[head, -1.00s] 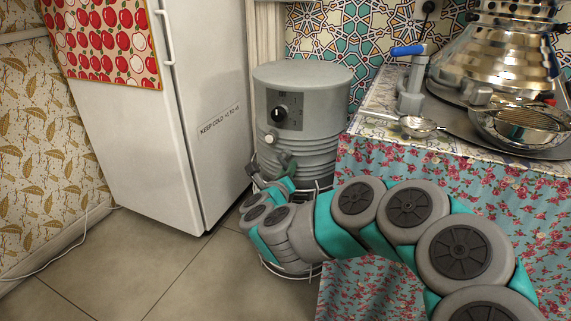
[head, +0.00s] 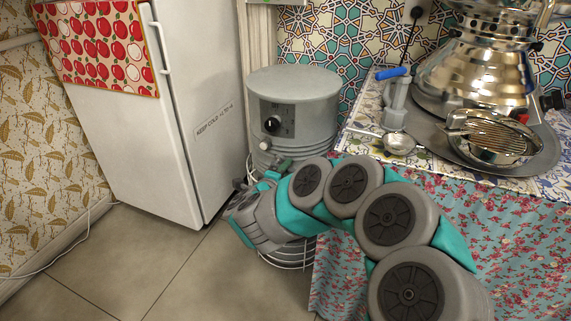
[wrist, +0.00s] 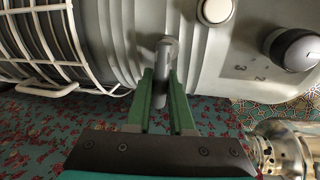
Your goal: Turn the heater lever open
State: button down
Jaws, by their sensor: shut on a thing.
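The heater is a grey ribbed drum (head: 295,95) on the floor between the fridge and the table. Its front carries a black dial (head: 272,125) and a white button (head: 265,145). The heater lever (wrist: 166,46) is a short grey rounded peg on the ribbed wall in the wrist view. My gripper (wrist: 164,78) has its two green fingers on either side of the lever, shut on it. The dial also shows at right in the wrist view (wrist: 293,49). In the head view my arm hides the drum's lower part, and the grip is hard to make out.
A white fridge (head: 165,130) stands close on the left. A flower-cloth table (head: 400,235) at right holds a samovar (head: 475,70), a blue-handled device (head: 395,95) and strainers. A white wire guard (head: 290,255) surrounds the heater's base.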

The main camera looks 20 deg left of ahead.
jog(key=shift+r+n+p, duration=0.1)
jog(key=shift+n+p, duration=0.25)
jog(key=shift+n, duration=0.25)
jog(key=c, duration=0.8)
grip_release()
jog(key=v, duration=0.7)
jog(key=shift+s+b, duration=0.4)
jog(key=shift+a+r, duration=0.1)
jog(key=shift+r, duration=0.05)
